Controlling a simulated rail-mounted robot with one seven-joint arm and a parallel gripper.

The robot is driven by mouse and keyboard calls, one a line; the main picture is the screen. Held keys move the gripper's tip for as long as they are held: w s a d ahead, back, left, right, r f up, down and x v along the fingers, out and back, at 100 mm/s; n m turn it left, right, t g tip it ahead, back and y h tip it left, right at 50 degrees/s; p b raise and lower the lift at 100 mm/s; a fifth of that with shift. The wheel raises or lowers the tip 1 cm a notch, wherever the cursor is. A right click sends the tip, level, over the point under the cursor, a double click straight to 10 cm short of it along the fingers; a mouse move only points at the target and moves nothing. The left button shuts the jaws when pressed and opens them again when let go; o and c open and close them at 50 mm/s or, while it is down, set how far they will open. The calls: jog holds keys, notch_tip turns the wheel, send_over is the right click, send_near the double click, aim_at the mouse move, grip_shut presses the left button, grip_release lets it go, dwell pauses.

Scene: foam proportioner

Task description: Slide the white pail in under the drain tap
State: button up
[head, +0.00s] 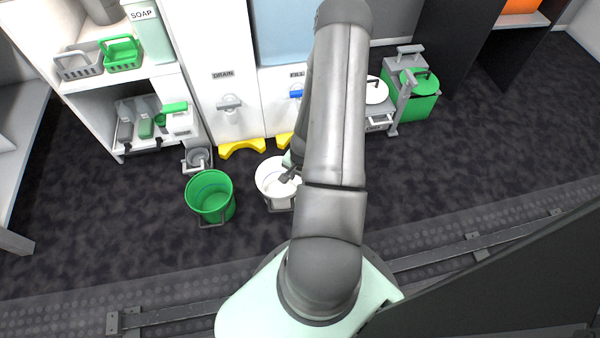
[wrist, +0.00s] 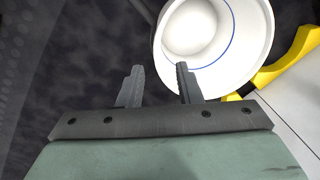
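The white pail (head: 267,178) stands upright on the dark floor in the head view, left of my arm and partly hidden by it. The drain tap (head: 229,104), under the DRAIN label, is on the white wall panel further back and to the left. A yellow floor guide (head: 242,148) lies below it. My gripper (head: 288,176) shows at the pail's opening. In the wrist view my gripper (wrist: 158,68) is open. Its right finger overlaps the opening of the white pail (wrist: 235,75) and its left finger is outside the rim. I cannot tell whether either touches it.
A green pail (head: 210,196) stands left of the white pail. A blue-handled tap (head: 296,94) is right of the drain tap. Floor in front is clear.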

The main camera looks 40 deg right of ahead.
jog(key=f+b, duration=0.1)
jog(key=f, duration=0.2)
jog(key=f+b, duration=0.1)
jog(key=f, duration=0.1)
jog(key=f+b, duration=0.1)
jog(key=f, duration=0.2)
jog(key=shift+w+a+f, duration=0.1)
jog(key=shift+w+f, duration=0.25)
jog(key=shift+w, duration=0.05)
grip_shut()
